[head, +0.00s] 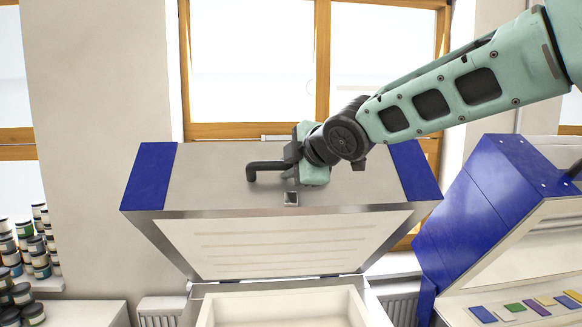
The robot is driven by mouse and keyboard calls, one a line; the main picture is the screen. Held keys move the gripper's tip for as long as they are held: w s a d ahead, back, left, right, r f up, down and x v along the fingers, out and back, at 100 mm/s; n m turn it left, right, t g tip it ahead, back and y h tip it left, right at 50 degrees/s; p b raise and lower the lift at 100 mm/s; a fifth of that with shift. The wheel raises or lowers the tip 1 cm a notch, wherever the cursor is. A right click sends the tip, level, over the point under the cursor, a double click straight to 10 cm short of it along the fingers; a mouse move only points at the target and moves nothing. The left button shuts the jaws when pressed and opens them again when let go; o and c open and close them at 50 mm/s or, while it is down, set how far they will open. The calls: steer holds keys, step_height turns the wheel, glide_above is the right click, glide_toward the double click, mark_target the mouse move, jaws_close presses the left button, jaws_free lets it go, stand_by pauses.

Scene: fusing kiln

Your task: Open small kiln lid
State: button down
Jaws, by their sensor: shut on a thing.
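The small kiln's lid (281,248) stands raised and tilted back, with its pale inner face showing toward me. Its outer panel is grey with blue ends. A black handle (266,167) sticks out from the lid's front panel. My gripper (294,165) is at the handle and is shut on it; the fingers are partly hidden by the wrist. The open kiln body (207,312) with its pale chamber shows below the lid at the bottom of the view.
A second blue kiln (470,215) stands open at the right, with coloured glass pieces (529,307) on its pale surface. Stacked jars (38,250) stand at the left. A wooden-framed window (322,70) and a wall are behind. A radiator (160,309) is below.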

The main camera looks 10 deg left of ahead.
steer(key=c, duration=1.3)
jaws_free()
steer(key=p+v, duration=0.7)
steer(key=v, duration=1)
steer(key=shift+r+p, duration=0.25)
steer(key=shift+p, duration=0.1)
steer(key=shift+s, duration=0.1)
steer(key=shift+f, duration=0.1)
